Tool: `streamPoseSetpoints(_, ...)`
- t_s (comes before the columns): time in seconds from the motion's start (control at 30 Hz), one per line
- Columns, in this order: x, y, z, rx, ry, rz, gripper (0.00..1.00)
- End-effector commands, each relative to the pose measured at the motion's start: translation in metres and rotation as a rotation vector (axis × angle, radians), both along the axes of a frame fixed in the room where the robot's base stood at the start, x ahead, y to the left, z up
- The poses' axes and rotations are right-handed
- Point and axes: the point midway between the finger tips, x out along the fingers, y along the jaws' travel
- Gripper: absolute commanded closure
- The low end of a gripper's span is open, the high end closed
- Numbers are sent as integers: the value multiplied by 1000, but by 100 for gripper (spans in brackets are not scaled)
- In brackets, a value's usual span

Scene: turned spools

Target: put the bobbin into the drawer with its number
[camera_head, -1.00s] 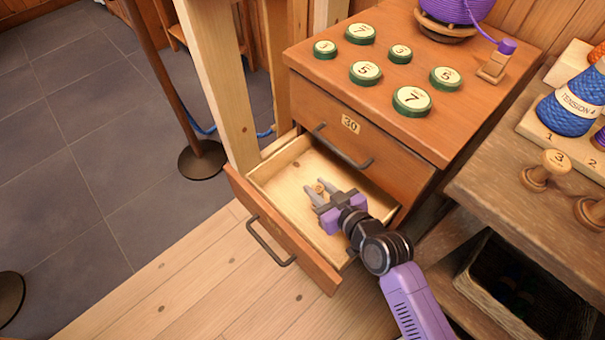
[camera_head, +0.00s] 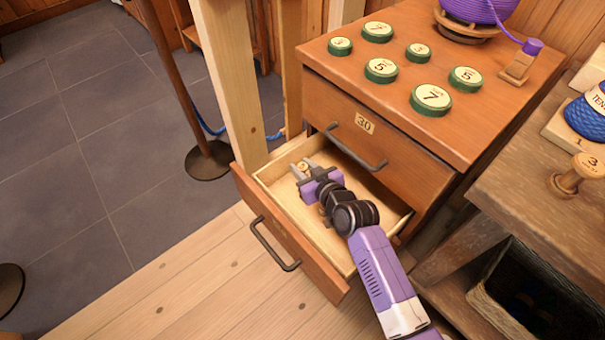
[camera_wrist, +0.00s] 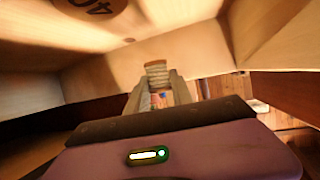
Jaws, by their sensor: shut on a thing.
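A small wooden bobbin (camera_head: 303,166) is between the fingertips of my gripper (camera_head: 300,171). In the wrist view the bobbin (camera_wrist: 157,74) shows pale wound bands and stands between the two fingers (camera_wrist: 157,90). My gripper is shut on it, inside the open lower drawer (camera_head: 318,277), towards its left back corner. Whether the bobbin touches the drawer floor I cannot tell. The number on the open drawer's front is too faint to read. The closed drawer above it (camera_head: 403,150) carries a label 30. A dark round mark (camera_wrist: 100,5) with inverted digits, perhaps 40, shows in the wrist view.
The cabinet top (camera_head: 350,58) holds several green numbered discs and a purple spool (camera_head: 482,10). A workbench (camera_head: 535,200) with a wooden peg (camera_head: 575,175) is at right. The floor in front is clear.

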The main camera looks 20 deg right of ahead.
Motion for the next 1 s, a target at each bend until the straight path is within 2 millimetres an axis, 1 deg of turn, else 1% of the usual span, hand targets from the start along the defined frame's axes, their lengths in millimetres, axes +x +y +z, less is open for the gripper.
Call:
streamPoseSetpoints(0.03, 0, 0, -12, 0, 3, 0, 100)
streamPoseSetpoints(0.13, 0, 0, -23, 0, 2, 1, 100)
streamPoseSetpoints(0.4, 0, 0, -23, 0, 0, 0, 100)
streamPoseSetpoints(0.83, 0, 0, -36, -1, 1, 0, 100)
streamPoseSetpoints(0.93, 0, 0, -35, -1, 1, 0, 100)
streamPoseSetpoints(0.97, 0, 0, -35, -1, 1, 0, 70)
streamPoseSetpoints(1.0, 0, 0, -35, -1, 1, 0, 63)
